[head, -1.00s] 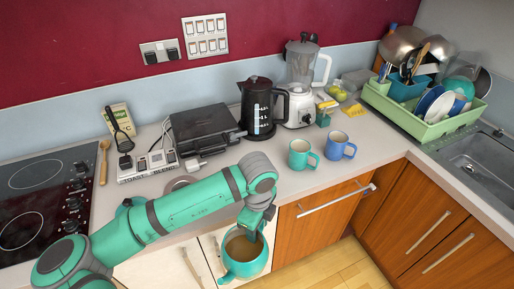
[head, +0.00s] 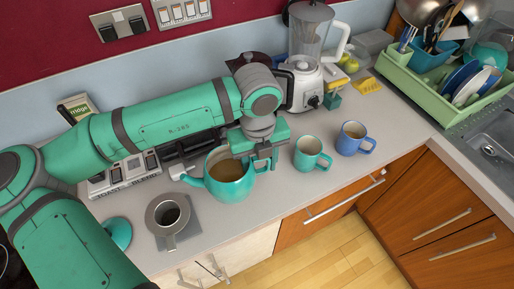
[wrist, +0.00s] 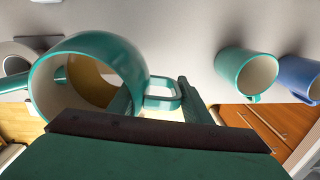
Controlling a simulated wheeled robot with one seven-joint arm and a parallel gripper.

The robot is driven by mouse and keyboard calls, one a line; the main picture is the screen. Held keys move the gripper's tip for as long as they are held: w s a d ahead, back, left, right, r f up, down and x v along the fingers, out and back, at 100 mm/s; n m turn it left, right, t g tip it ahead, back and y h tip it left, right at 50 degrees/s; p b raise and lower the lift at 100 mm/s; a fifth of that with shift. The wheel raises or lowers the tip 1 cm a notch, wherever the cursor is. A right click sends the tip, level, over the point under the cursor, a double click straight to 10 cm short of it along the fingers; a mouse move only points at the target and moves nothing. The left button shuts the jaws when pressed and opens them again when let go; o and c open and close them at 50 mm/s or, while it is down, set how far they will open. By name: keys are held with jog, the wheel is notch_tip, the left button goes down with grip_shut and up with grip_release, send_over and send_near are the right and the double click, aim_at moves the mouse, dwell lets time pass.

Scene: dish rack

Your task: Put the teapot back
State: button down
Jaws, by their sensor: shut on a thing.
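The teal teapot (head: 232,186) is open at the top, with brown inside and its spout to the left. It is upright or nearly so, at the counter's front part, left of the mugs; I cannot tell whether its base touches the counter. My gripper (head: 262,163) is shut on its handle, at the right side. In the wrist view the teapot (wrist: 112,60) fills the upper left, and its handle (wrist: 163,102) is between the fingers. A round teal piece (head: 118,232), perhaps its lid, lies on the counter at the left, partly behind my arm.
A teal mug (head: 306,157) and a blue mug (head: 350,141) stand just right of my gripper. A metal round vessel (head: 168,214) is to the left. The blender (head: 306,75) stands behind; the green dish rack (head: 432,85) is at the far right. My arm hides the kettle and grill.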

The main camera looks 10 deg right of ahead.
jog(key=shift+w+r, duration=0.1)
jog(key=shift+w, duration=0.15)
dwell(0.3)
notch_tip(320, 180, down, 2)
jog(key=shift+f, duration=1.5)
jog(key=shift+f, duration=0.15)
jog(key=shift+f, duration=0.6)
jog(key=shift+f, duration=0.3)
jog(key=c, duration=0.9)
grip_release()
